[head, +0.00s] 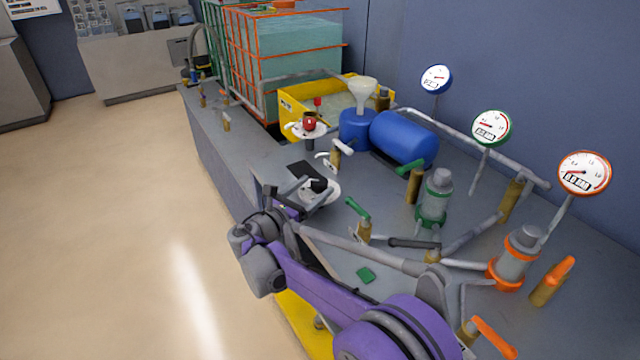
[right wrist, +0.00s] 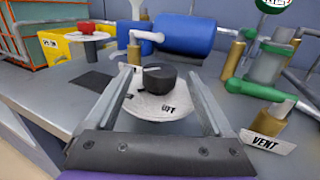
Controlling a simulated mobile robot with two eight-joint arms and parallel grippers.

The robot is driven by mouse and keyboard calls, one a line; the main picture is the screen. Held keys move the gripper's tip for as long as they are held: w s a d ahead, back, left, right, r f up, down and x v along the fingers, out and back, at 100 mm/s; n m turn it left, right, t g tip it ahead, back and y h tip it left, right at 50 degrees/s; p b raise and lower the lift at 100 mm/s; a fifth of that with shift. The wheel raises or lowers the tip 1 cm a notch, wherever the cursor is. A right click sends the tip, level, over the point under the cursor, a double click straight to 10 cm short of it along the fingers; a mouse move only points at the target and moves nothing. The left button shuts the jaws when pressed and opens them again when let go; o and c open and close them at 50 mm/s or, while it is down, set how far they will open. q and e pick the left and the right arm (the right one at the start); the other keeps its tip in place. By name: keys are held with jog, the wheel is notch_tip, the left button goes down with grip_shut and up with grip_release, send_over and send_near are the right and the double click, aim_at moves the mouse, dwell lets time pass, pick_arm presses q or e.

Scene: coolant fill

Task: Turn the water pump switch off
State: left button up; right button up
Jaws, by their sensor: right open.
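The switch is a black round knob (right wrist: 155,79) on a pale round plate (right wrist: 160,106) with dark lettering that seems to read OFF. A light mark shows on the knob's top; its exact setting is hard to tell. In the head view the knob (head: 318,184) sits near the bench's front edge. My right gripper (head: 308,188) is open, its two fingers reaching towards the knob. In the right wrist view the fingers (right wrist: 157,82) stand on either side of the knob, with visible gaps; contact is not visible. My left gripper is not in view.
A VENT tag (right wrist: 268,142) and green-handled valve (head: 358,211) are close on the right. A red button (head: 309,122) on a white plate, a blue tank (head: 404,138) and a funnel (head: 362,90) stand behind. Pipes and gauges fill the right side. Floor on the left is clear.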

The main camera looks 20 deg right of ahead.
aim_at(314, 187)
jog(key=shift+x, duration=1.6)
jog(key=shift+c, duration=0.2)
jog(key=c, duration=1.3)
